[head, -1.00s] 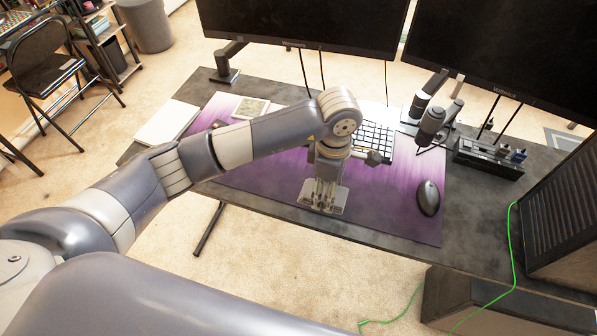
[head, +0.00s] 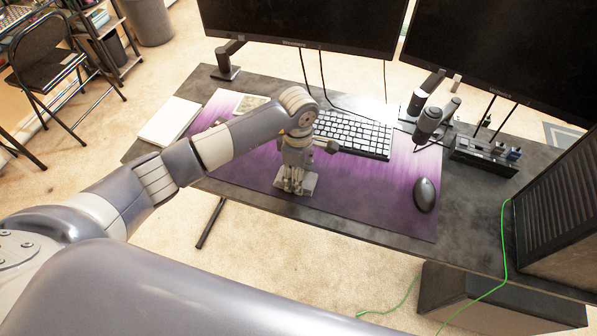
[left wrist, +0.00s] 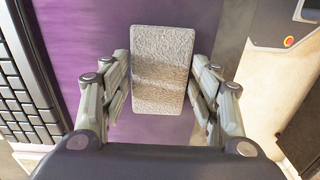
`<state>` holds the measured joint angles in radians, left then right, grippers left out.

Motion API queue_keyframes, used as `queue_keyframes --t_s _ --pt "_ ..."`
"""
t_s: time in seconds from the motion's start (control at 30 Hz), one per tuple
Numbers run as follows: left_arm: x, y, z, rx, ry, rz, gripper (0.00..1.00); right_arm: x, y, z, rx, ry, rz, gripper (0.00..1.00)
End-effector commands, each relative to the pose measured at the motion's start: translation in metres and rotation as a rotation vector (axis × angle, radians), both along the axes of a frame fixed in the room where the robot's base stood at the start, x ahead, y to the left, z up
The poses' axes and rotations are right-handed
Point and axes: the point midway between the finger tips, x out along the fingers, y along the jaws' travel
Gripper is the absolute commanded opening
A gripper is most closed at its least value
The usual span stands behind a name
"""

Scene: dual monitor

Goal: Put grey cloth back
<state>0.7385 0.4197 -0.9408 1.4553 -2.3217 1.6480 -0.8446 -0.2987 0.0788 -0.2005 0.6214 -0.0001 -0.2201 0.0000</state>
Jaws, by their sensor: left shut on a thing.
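The grey cloth (left wrist: 163,70) is a flat, speckled rectangle between the fingers of my left gripper (left wrist: 160,78) in the left wrist view. The fingers are shut on it along its two long sides. In the head view my left gripper (head: 293,180) points down over the front part of the purple desk mat (head: 350,205). The grey cloth (head: 308,185) shows around the fingertips there, partly hidden by them. I cannot tell whether it touches the mat or hangs just above it. My right gripper is in neither view.
A keyboard (head: 352,135) lies behind the gripper, and a mouse (head: 424,195) to its right. A white notebook (head: 168,122) and a pale square item (head: 250,103) are at the left. A microphone (head: 430,120) and a black organizer (head: 484,157) stand right. The mat's front middle is clear.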

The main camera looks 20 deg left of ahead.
Motion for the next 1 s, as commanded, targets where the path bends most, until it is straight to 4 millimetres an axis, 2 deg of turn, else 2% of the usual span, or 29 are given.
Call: queue_keyframes --t_s 0.03,0.07,0.1,0.13,0.57,0.67,1.0 --pt "0.000 0.000 0.000 0.000 0.000 0.000 0.37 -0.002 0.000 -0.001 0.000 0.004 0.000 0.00" --pt "0.000 0.000 0.000 0.000 0.000 0.000 0.63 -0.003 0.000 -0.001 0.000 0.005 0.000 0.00" --pt "0.000 0.000 0.000 0.000 0.000 0.000 0.72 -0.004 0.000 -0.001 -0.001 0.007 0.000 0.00" --pt "0.000 0.000 0.000 0.000 0.000 0.000 0.76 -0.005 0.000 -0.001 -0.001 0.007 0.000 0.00" --pt "0.001 0.000 0.005 -0.001 -0.002 -0.001 0.76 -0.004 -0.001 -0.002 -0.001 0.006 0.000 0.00" --pt "0.002 0.000 0.018 0.000 -0.005 -0.002 0.76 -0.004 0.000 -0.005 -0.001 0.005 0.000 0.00" --pt "0.002 0.000 0.088 0.000 -0.005 -0.001 0.76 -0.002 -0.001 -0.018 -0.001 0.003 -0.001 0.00"
